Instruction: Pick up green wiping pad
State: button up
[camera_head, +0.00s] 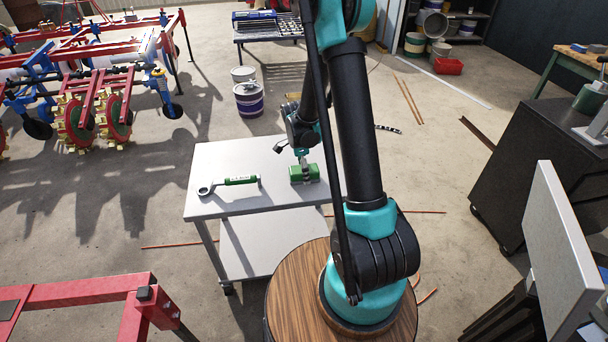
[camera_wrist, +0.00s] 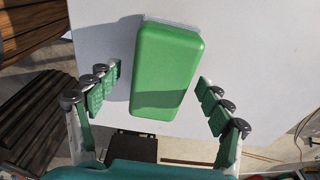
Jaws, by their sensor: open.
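The green wiping pad (camera_head: 305,174) lies on the white cart top (camera_head: 228,160), near its right side. In the wrist view the pad (camera_wrist: 166,68) is a rounded green block with a pale strip along its far edge. My gripper (camera_head: 303,160) is at the pad in the head view and partly covers it. In the wrist view my gripper (camera_wrist: 160,90) is open, with one finger on each side of the pad. A gap shows between the pad and both fingers. The pad's underside is hidden.
A wrench-like tool with a green handle (camera_head: 240,181) lies on the cart left of the pad. A round wooden top (camera_head: 290,290) is near my base. The cart's left part is otherwise clear. A red frame (camera_head: 90,292) stands at lower left.

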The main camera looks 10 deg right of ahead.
jog(key=c, duration=1.3)
jog(key=shift+r, duration=0.1)
notch_tip(320, 180, up, 20)
jog(key=shift+f, duration=0.1)
dwell(0.3)
